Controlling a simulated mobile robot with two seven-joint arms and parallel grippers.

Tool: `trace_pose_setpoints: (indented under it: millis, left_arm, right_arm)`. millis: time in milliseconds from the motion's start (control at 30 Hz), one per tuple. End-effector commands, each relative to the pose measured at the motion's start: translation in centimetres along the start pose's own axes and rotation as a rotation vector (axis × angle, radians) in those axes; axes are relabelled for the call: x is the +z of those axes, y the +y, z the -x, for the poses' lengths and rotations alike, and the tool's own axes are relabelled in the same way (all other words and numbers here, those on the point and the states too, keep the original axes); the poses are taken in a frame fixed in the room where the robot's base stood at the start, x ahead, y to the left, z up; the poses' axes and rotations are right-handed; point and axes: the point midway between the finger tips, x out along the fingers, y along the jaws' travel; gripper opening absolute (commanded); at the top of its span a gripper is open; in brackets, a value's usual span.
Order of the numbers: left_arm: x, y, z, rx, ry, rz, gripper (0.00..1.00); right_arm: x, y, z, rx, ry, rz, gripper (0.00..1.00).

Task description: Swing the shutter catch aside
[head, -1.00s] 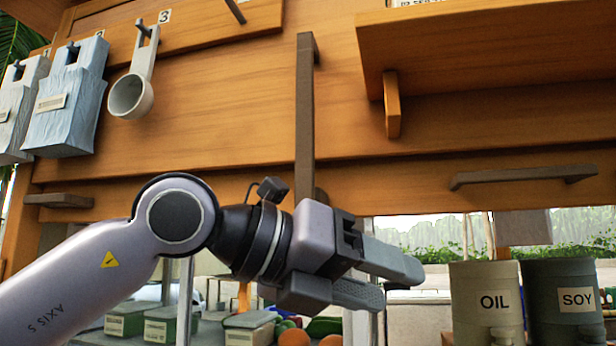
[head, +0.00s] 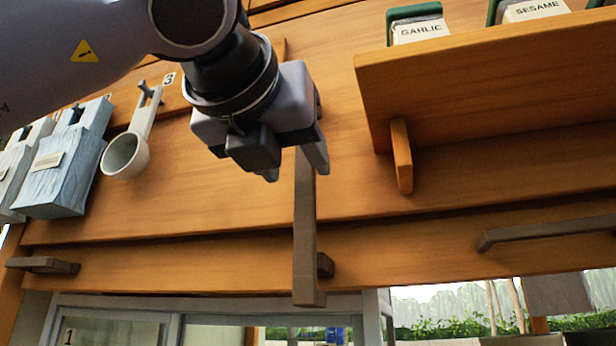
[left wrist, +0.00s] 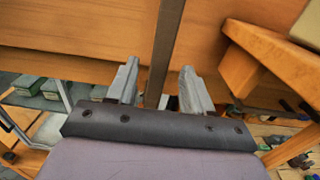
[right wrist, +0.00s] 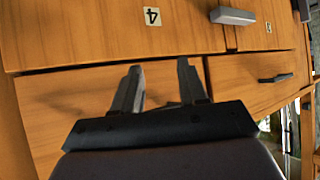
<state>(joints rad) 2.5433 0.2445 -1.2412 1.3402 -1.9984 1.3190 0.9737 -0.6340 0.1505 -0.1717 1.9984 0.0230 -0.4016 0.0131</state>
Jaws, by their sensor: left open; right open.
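The shutter catch (head: 306,240) is a long dark brown bar standing upright against the orange wooden shutter. A small dark block shows behind its lower end; its upper end is hidden by my left gripper. My left gripper (head: 296,167) is open over the upper part of the catch, fingers pointing down in the head view. In the left wrist view the catch (left wrist: 166,45) runs between and beyond the two spread fingers (left wrist: 158,88); I cannot tell whether they touch it. My right gripper (right wrist: 157,88) is open and empty before a wooden panel, outside the head view.
A shelf (head: 480,95) with a bracket (head: 401,155) juts out to the right, carrying garlic and sesame boxes. A ladle (head: 124,156) and a blue bag (head: 62,170) hang at left. Dark handles (head: 548,231) (head: 42,265) sit low on the shutter at both sides.

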Motion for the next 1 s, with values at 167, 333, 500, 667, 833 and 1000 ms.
trace_pose_setpoints:
  millis: [167,333,500,667,833,1000]
  left_arm:
    - [0.1,0.0,-3.0,0.0,0.005,0.001,0.51]
    - [0.0,-0.1,-4.6,-0.001,0.003,0.0,0.51]
    - [-0.1,-0.1,-5.0,-0.002,0.003,0.0,0.51]
    - [-0.1,-0.1,-5.0,-0.002,0.003,0.0,0.48]
    - [-0.1,0.0,-5.0,-0.002,0.003,0.0,0.0]
    - [-0.1,0.1,-4.9,-0.002,0.003,-0.006,0.0]
  right_arm:
    - [0.2,0.1,0.8,0.005,-0.018,0.003,0.43]
    - [0.3,0.3,1.1,0.012,-0.021,0.002,0.43]
    - [0.1,0.2,1.0,0.013,-0.012,-0.005,0.43]
    - [0.2,0.1,1.0,0.013,-0.014,-0.005,0.43]
    - [0.2,0.1,1.0,0.012,-0.016,-0.005,0.43]
    - [0.2,0.1,0.9,0.011,-0.017,-0.003,0.43]
